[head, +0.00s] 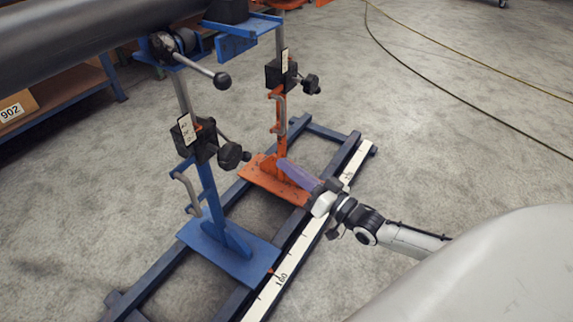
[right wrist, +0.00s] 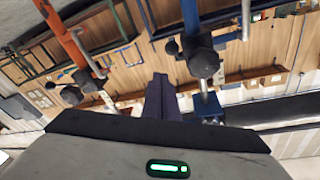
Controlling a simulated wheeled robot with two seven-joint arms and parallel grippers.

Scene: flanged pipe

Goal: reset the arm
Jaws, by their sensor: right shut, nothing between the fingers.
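My right gripper (head: 286,167) comes in from the lower right of the head view, on my white and black arm. Its purple-blue fingers are shut with nothing between them, and in that view they overlap the orange stand's base (head: 262,178). Contact with the stand cannot be told. In the right wrist view the shut fingers (right wrist: 160,82) point away between the orange stand (right wrist: 66,36) and the blue stand (right wrist: 192,22). My left gripper is not in view.
A large dark pipe (head: 90,38) lies across the upper left on the stands. The blue stand's base (head: 232,250) sits on a dark-blue rail frame with a white scale (head: 297,258). A box marked 902 (head: 18,108) is on a shelf at left. The floor at right is clear except for cables.

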